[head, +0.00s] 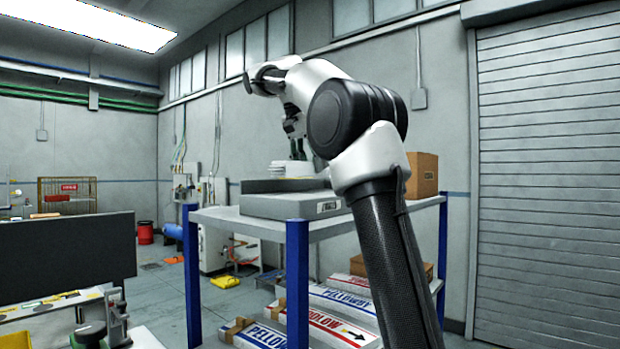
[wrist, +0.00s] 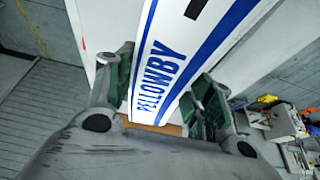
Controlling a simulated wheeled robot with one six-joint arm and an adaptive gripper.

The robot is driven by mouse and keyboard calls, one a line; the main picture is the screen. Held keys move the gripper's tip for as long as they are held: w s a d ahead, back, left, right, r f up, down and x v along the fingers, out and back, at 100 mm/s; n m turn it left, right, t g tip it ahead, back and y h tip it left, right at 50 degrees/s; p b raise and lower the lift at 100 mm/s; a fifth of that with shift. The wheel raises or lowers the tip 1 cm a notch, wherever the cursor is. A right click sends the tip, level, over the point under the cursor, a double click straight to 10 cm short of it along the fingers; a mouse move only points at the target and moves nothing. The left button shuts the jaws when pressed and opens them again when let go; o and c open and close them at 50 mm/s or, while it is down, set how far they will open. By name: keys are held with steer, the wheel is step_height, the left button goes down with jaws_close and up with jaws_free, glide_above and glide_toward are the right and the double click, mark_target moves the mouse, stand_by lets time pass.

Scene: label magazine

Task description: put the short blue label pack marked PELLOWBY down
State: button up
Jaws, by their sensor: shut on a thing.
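My gripper (wrist: 162,92) has its green-padded fingers on either side of a white pack with blue stripes and blue PELLOWBY lettering (wrist: 165,70). It is shut on this pack, which runs out of the top of the wrist view. In the head view my gripper (head: 296,150) points down above the workbench, and the pack cannot be clearly made out there. A grey label magazine (head: 285,205) with a small display lies on the bench below my gripper. Whether the pack touches anything beneath it cannot be told.
The bench (head: 225,217) has blue legs. A cardboard box (head: 422,175) stands on its right end, partly behind my arm. Long boxes marked PELLOWBY (head: 262,336) and a red-lettered one (head: 335,326) lie underneath. A dark panel (head: 65,258) stands at left.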

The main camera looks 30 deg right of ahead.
mark_target(310, 175)
steer(key=shift+f, duration=1.9)
steer(key=shift+f, duration=0.1)
steer(key=o, duration=1.2)
steer(key=shift+o, duration=0.2)
steer(key=v, duration=0.7)
steer(key=shift+a+r, duration=0.1)
steer(key=shift+r, duration=0.25)
